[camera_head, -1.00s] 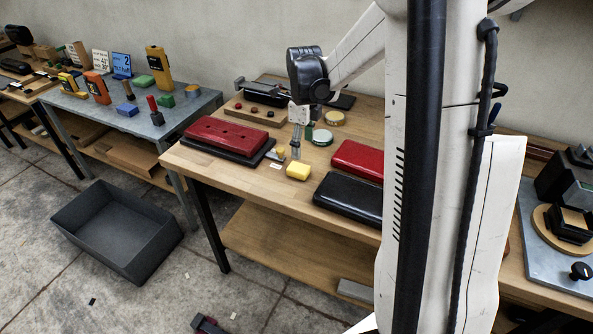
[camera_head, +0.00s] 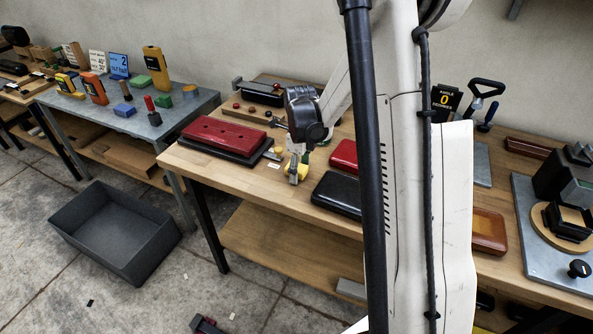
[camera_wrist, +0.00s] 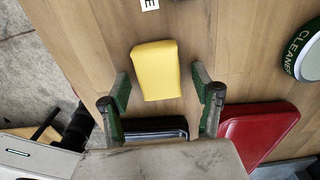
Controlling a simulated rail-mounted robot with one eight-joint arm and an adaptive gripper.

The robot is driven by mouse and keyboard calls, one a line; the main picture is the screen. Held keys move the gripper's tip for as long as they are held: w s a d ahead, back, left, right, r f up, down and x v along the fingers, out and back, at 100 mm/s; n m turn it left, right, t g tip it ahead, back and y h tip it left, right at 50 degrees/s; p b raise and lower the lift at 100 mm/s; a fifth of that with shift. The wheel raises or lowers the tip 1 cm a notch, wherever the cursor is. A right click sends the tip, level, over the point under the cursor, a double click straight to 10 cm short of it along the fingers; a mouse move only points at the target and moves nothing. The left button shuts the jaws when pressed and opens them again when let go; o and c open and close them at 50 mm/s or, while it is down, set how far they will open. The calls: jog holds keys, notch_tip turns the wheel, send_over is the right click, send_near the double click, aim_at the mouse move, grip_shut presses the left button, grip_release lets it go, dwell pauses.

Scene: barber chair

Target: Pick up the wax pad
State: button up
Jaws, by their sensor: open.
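The yellow block, which I take to be the wax pad, lies on the wooden workbench (camera_head: 215,168). In the wrist view the yellow pad (camera_wrist: 157,70) sits upper centre, its long side running away from my wrist. My gripper (camera_wrist: 160,84) is open, with one finger to each side of the pad's nearer part and gaps on both sides. I cannot tell how high the fingertips are above the wood. In the head view my gripper (camera_head: 295,177) covers much of the yellow pad (camera_head: 303,170).
A black pad (camera_head: 337,194) and red pad (camera_wrist: 255,128) lie close by, towards my wrist and to its right. A round cleaner tin (camera_wrist: 310,58) is at the right. A long red pad (camera_head: 222,138) lies left. A grey bin (camera_head: 85,240) stands on the floor.

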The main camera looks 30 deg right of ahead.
aim_at(300, 167)
jog(key=c, duration=1.1)
jog(key=shift+r, duration=0.15)
jog(key=shift+r, duration=0.55)
notch_tip(300, 167, up, 3)
jog(key=shift+f, duration=0.1)
jog(key=s+a+r, duration=0.3)
jog(key=a+r, duration=0.3)
jog(key=a, duration=0.5)
jog(key=shift+a+r, duration=0.15)
jog(key=shift+r, duration=0.25)
